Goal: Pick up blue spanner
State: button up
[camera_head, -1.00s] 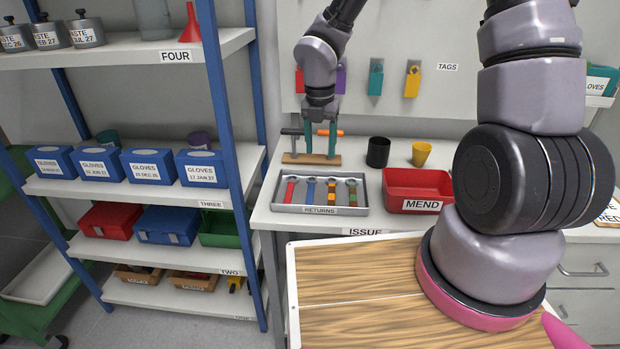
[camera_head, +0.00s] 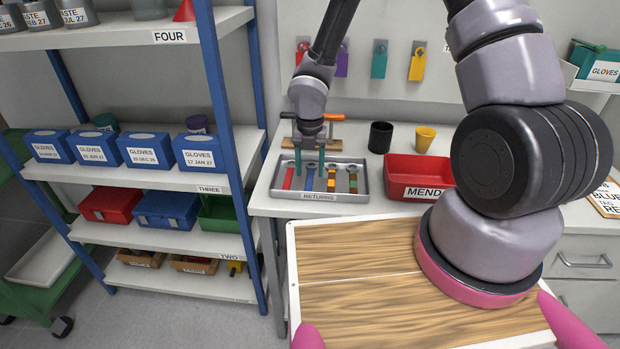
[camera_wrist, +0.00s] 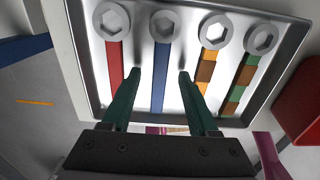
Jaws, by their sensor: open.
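The blue spanner (camera_wrist: 162,70) lies in the grey returns tray (camera_head: 290,194), its ring end at the top in the wrist view. My gripper (camera_wrist: 160,72) is open above the tray, its two green fingers on either side of the blue handle, apart from it as far as I can see. In the head view my gripper (camera_head: 309,172) hangs over the tray's left half, and its fingers partly cover the spanners. A red-handled spanner (camera_wrist: 115,65) lies to the left.
A red MEND bin (camera_head: 415,172) stands just right of the tray. A wooden block (camera_head: 325,143) with handled tools stands behind it, with a black cup (camera_head: 380,138) and a yellow cup (camera_head: 424,140). A blue-posted shelf (camera_head: 222,110) stands at left.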

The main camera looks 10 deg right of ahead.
jog(key=shift+f, duration=0.45)
grip_shut()
dwell(1.1)
